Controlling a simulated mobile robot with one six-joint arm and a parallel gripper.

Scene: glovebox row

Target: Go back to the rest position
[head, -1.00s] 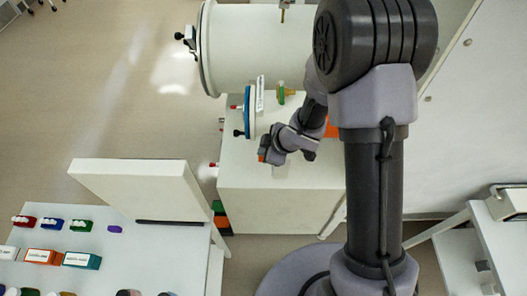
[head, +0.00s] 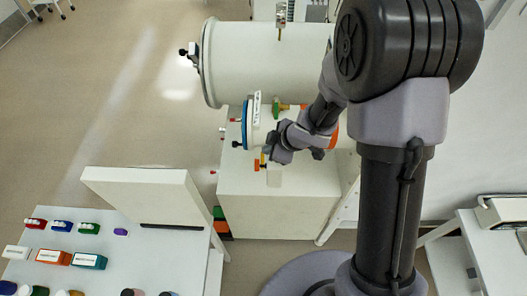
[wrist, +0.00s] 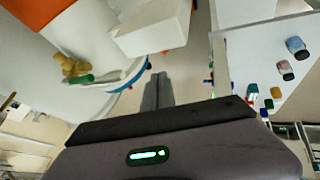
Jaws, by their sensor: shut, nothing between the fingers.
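My gripper (wrist: 158,92) shows in the wrist view with its two dark fingers together, shut and empty. The fingertips are too small to make out there. In the wrist view the fingers point at open space between white surfaces and touch nothing I can see.
A large white cylinder (head: 265,62) lies behind the cabinet. At lower left a white table (head: 130,245) with a raised panel (head: 150,196) carries coloured boxes and several small items. A white side table (head: 470,258) stands at right. The floor (head: 110,90) at left is clear.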

